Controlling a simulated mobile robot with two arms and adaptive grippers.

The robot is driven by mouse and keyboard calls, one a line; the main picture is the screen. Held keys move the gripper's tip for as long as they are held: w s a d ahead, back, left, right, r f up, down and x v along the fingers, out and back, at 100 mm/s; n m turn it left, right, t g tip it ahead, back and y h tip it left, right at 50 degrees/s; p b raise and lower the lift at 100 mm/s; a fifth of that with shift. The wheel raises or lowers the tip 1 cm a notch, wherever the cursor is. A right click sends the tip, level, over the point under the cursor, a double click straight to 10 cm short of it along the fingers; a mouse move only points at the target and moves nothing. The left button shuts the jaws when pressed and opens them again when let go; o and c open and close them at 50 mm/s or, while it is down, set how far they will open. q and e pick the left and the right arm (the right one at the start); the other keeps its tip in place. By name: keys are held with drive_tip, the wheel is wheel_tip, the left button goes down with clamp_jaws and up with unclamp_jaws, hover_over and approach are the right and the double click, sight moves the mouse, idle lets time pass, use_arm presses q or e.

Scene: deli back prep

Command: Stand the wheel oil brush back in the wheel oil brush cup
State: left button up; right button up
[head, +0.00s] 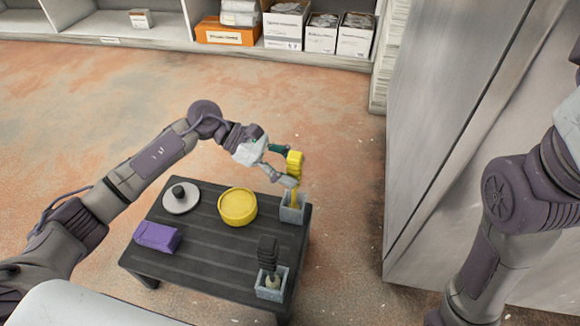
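A brush with a yellow grip (295,162) stands about upright at the table's far right corner. Its lower end is inside a small grey square cup (292,213), whose walls hide the tip. A second brush, with a dark ribbed handle (267,252), stands in a similar grey cup (271,293) at the near right corner. No label shows which is the wheel oil brush. My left gripper (286,166) is at the yellow grip, its fingers spread on the far and near sides of it. It looks open, with no clear pinch. My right gripper is out of view.
The dark slatted table (205,230) also holds a round yellow container (237,207), a white disc with a black knob (181,197) and a purple block (157,237). A grey metal cabinet (440,130) rises at the right. Shelves with boxes (228,31) line the back.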

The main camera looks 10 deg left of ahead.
use_arm(q)
drive_tip(key=shift+a, duration=0.15)
idle(0.5)
drive_tip(key=v, duration=0.7)
drive_tip(key=shift+a+r, duration=0.25)
drive_tip(key=shift+a, duration=0.05)
idle(1.0)
idle(0.4)
